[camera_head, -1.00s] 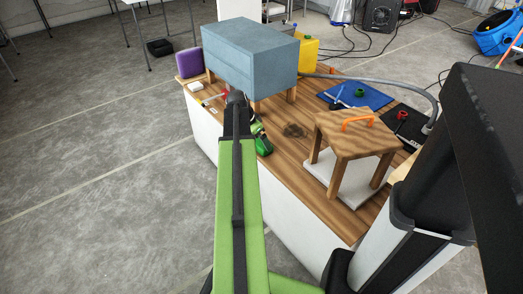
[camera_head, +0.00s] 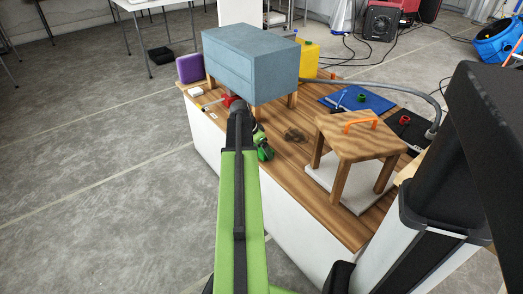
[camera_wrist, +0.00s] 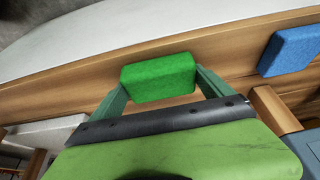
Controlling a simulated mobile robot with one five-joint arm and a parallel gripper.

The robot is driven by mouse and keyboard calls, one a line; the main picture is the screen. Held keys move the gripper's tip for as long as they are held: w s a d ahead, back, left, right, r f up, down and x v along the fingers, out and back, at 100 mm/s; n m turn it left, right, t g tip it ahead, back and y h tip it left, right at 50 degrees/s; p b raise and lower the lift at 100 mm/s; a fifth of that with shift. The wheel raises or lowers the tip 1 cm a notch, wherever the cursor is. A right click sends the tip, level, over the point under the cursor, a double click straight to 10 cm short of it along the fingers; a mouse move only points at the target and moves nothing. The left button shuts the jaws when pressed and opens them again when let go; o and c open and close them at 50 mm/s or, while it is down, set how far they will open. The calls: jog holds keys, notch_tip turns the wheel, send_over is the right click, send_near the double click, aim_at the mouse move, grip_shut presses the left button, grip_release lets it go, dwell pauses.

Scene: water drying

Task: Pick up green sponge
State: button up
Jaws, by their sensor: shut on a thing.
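The green sponge (camera_wrist: 158,84) is a bright green block in the wrist view, at the upper middle. My gripper (camera_wrist: 160,76) has one finger against each side of it and is shut on it. The sponge overlaps the wooden tabletop behind it; I cannot tell whether it touches the wood. In the head view my arm hides the fingers and I cannot make out the sponge.
A blue sponge (camera_wrist: 290,51) lies right of the green one. A blue-grey cabinet (camera_head: 250,62) on wooden legs stands close to my arm's end. A purple block (camera_head: 190,68) is at the left table corner. A small wooden stool (camera_head: 358,140) stands at right.

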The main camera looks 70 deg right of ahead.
jog(key=shift+r+p, duration=0.55)
notch_tip(320, 180, up, 4)
jog(key=p, duration=0.4)
jog(key=s+r+p, duration=0.6)
jog(key=s, duration=0.5)
jog(key=shift+s, duration=0.35)
